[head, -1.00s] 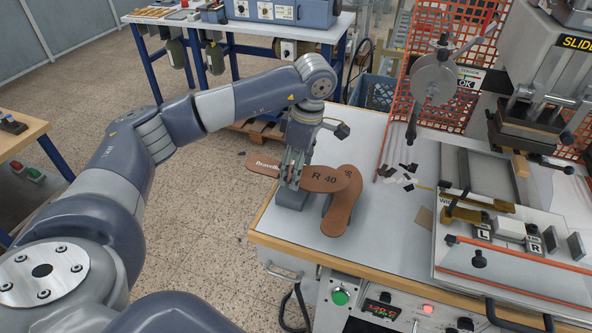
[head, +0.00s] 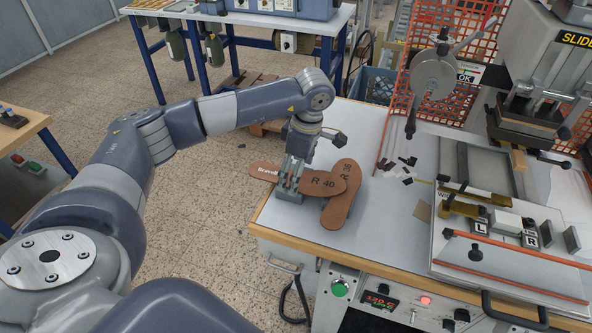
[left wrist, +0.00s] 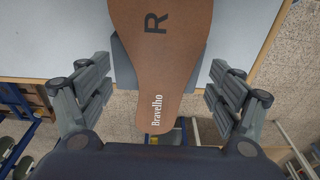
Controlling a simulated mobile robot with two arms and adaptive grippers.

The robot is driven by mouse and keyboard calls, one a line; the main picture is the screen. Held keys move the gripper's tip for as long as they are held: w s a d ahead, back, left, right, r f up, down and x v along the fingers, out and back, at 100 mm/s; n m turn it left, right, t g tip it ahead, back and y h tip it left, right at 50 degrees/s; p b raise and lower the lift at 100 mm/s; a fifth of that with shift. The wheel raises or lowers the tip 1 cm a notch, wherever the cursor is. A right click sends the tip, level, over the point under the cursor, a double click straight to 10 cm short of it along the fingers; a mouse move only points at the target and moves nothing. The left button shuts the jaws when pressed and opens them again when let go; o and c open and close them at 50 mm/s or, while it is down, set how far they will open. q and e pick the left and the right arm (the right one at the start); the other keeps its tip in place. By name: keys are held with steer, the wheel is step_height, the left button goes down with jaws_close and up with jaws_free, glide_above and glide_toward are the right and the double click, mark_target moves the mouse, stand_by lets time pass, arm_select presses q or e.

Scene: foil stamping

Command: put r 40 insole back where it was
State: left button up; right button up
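The R 40 insole (head: 325,183) is brown and lies roughly flat over a small grey block (head: 288,196) at the table's left front corner. Its "Bravelho" end sticks out left past the table edge. My left gripper (head: 289,182) is above the block, with its fingers on either side of the insole. In the left wrist view, my left gripper (left wrist: 161,92) is open, with clear gaps between its fingers and the insole (left wrist: 160,70). A second brown insole (head: 338,211), marked R and a number I cannot read surely, lies partly under the R 40 insole. My right gripper is not in view.
The stamping press (head: 540,105) stands at the right, with a plate fixture (head: 505,262) marked L and R. An orange mesh guard (head: 430,60) stands behind. Dark and white scraps (head: 402,172) lie mid-table.

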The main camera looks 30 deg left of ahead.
arm_select(q)
steer(key=shift+r+p, duration=0.45)
steer(key=r+b, duration=0.1)
steer(key=r, duration=0.1)
steer(key=r+b, duration=0.1)
steer(key=r, duration=0.1)
steer(key=d+r+b, duration=0.1)
steer(key=r, duration=0.1)
steer(key=shift+w+r, duration=0.2)
steer(key=shift+r, duration=0.05)
step_height(320, 180, up, 4)
glide_above(303, 179)
steer(key=shift+s+r, duration=0.15)
steer(key=shift+r, duration=0.4)
